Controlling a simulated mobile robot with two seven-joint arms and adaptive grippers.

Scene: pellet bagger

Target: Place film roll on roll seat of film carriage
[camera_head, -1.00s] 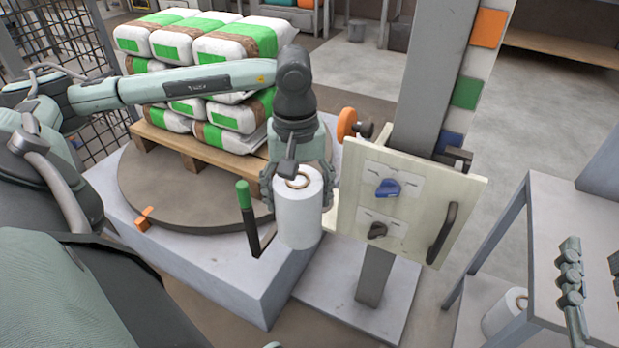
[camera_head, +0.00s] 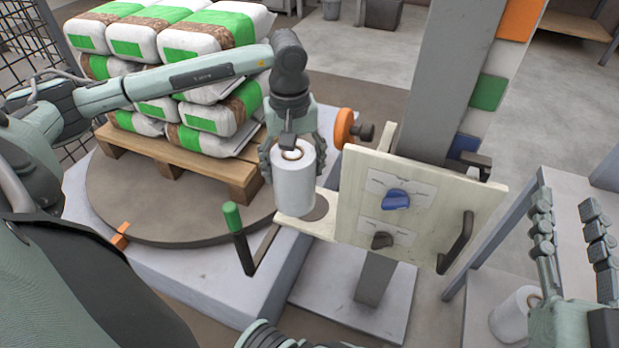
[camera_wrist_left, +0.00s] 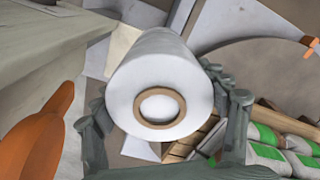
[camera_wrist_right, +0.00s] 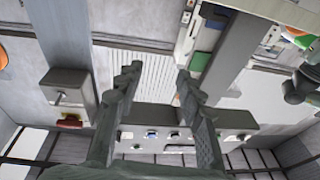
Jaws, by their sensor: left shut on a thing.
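The white film roll (camera_head: 294,185) stands upright in my left gripper (camera_head: 291,150), whose fingers are shut around its upper part. In the left wrist view the roll (camera_wrist_left: 150,75) shows its brown core end between the fingers (camera_wrist_left: 165,120). The film carriage's cream seat plate (camera_head: 310,228) with a dark round patch shows beneath and just right of the roll. I cannot tell whether the roll's bottom touches it. The carriage's upright panel (camera_head: 415,215) stands to the right. My right gripper (camera_head: 570,215) is open and empty at the right edge; its spread fingers also show in the right wrist view (camera_wrist_right: 160,85).
An orange knob (camera_head: 344,128) sits behind the panel, by the grey column (camera_head: 450,80). A green-topped lever (camera_head: 232,216) stands left of the roll. Stacked bags (camera_head: 200,120) on a pallet fill the turntable (camera_head: 110,200). Another roll (camera_head: 513,312) lies at lower right.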

